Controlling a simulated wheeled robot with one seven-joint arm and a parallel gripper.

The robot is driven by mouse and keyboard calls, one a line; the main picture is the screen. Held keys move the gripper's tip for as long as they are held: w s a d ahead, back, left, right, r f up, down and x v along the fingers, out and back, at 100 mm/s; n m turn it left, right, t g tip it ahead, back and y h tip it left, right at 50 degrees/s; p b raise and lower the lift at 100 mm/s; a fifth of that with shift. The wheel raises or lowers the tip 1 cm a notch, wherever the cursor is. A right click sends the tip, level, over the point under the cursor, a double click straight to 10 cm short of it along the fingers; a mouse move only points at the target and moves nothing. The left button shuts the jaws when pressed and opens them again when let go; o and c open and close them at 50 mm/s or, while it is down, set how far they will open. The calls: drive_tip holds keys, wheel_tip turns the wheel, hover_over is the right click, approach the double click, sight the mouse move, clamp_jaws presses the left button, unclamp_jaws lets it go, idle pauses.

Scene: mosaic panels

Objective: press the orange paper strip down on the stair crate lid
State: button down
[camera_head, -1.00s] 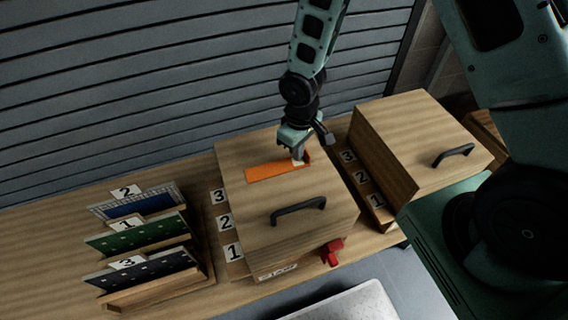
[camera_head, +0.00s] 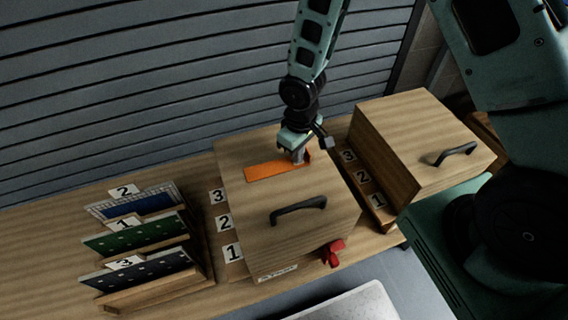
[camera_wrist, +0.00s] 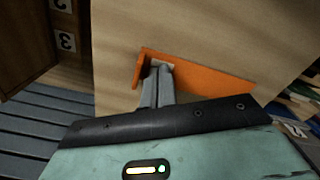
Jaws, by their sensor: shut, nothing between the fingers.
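The orange paper strip (camera_head: 270,171) lies on the wooden lid of the middle crate (camera_head: 250,205), the one with a black handle and a label on its front. In the wrist view the strip (camera_wrist: 215,81) runs across the lid, with one end folded at the left. My gripper (camera_head: 299,160) points down over the strip's right end and is shut with nothing in it. In the wrist view the fingertips (camera_wrist: 160,68) overlap the strip near its folded end, by a small pale patch. I cannot tell for certain whether they touch it.
A second wooden crate (camera_head: 425,140) with a black handle stands to the right. A rack of numbered panels (camera_head: 140,235) stands at the left. A red piece (camera_head: 334,252) sits at the middle crate's front. A pale tray (camera_head: 350,305) is below the bench edge.

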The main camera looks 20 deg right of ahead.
drive_tip(key=shift+r, duration=0.1)
idle(0.3)
wheel_tip(320, 180, up, 8)
drive_tip(key=p, duration=0.6)
drive_tip(key=shift+p, duration=0.35)
drive_tip(key=s+a+r, duration=0.3)
drive_tip(key=s+r, duration=0.1)
drive_tip(key=r, duration=0.3)
drive_tip(key=s+a+r, duration=0.2)
drive_tip(key=s+r, duration=0.1)
drive_tip(key=r, duration=0.3)
drive_tip(key=s+r+n, duration=0.1)
drive_tip(key=s+r, duration=0.3)
drive_tip(key=s, duration=0.2)
drive_tip(key=s+a+r, duration=0.1)
drive_tip(key=s+r, duration=0.3)
drive_tip(key=s, duration=0.3)
drive_tip(key=shift+a+r+n+y, duration=0.15)
drive_tip(key=shift+r+n+y, duration=0.15)
drive_tip(key=shift+r+n, duration=0.1)
